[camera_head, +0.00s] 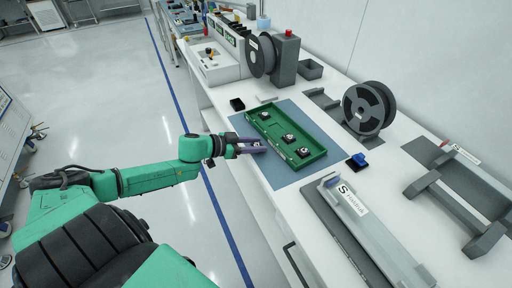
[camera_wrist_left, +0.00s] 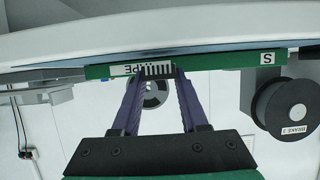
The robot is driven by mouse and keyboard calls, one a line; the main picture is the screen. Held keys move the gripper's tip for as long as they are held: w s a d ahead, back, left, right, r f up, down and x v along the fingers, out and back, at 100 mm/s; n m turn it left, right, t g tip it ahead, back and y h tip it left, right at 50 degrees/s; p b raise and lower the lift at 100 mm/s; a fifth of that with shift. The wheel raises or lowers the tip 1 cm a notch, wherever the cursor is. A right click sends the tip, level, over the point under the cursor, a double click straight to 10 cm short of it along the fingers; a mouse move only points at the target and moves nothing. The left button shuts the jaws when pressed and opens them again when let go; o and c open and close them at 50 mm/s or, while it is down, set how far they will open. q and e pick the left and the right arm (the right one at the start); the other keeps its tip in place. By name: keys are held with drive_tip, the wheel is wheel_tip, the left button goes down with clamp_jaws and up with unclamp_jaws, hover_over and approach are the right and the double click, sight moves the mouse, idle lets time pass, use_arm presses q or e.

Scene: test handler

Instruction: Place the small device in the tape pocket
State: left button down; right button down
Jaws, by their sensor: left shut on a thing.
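A green tray (camera_head: 308,158) lies on a blue mat and holds several small dark items with pale tops. In the left wrist view its green edge (camera_wrist_left: 220,62) carries a white label, partly covered, on which the letters "PE" show. My left gripper (camera_head: 262,148) is at the tray's left long side, with two purple fingers pointing at it. I cannot clearly pick out the tape pocket. My right gripper is not in view.
The blue mat (camera_head: 284,178) has some bare room around the tray. A small black block (camera_head: 237,104) stands behind it and a blue-topped block (camera_head: 357,161) to its right. A grey reel (camera_head: 369,108) and a long grey fixture (camera_head: 365,225) stand farther right on the bench.

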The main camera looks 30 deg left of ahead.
use_arm(q)
wheel_tip(320, 180, up, 8)
drive_tip(key=p, duration=0.3)
drive_tip(key=shift+s+d, duration=0.1)
wheel_tip(320, 180, up, 11)
drive_tip(key=p, duration=0.7)
drive_tip(key=shift+f, duration=0.2)
